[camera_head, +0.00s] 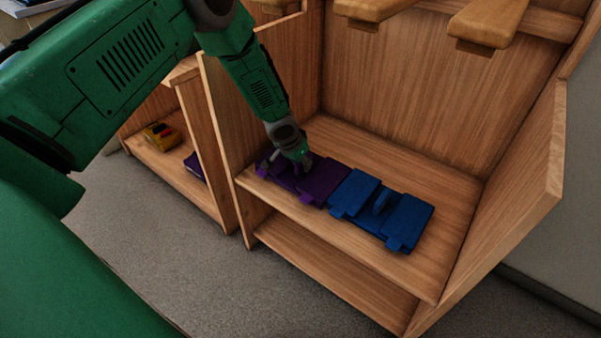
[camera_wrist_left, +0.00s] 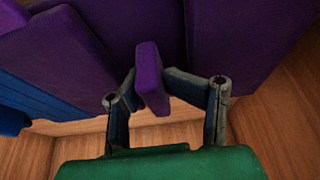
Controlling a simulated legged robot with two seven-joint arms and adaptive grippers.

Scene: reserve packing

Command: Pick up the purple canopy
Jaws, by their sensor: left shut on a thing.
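The purple canopy (camera_head: 318,184) lies folded on the wooden shelf at its left end, with the blue one to its right. In the left wrist view its purple fabric (camera_wrist_left: 235,45) fills the top, and a purple upright tab (camera_wrist_left: 151,80) stands between the fingers. My left gripper (camera_head: 304,163) reaches down from above and is shut on that tab; it also shows in the left wrist view (camera_wrist_left: 152,84). The gripper hides part of the canopy in the head view. I cannot see clear space under the canopy. My right gripper is not in view.
A blue folded canopy (camera_head: 405,216) lies right beside the purple one. Shelf side walls (camera_head: 530,180) stand on both sides, with wooden beams (camera_head: 488,22) above. A neighbouring compartment holds a yellow and red item (camera_head: 160,135) and a purple item (camera_head: 195,166). The shelf behind is bare.

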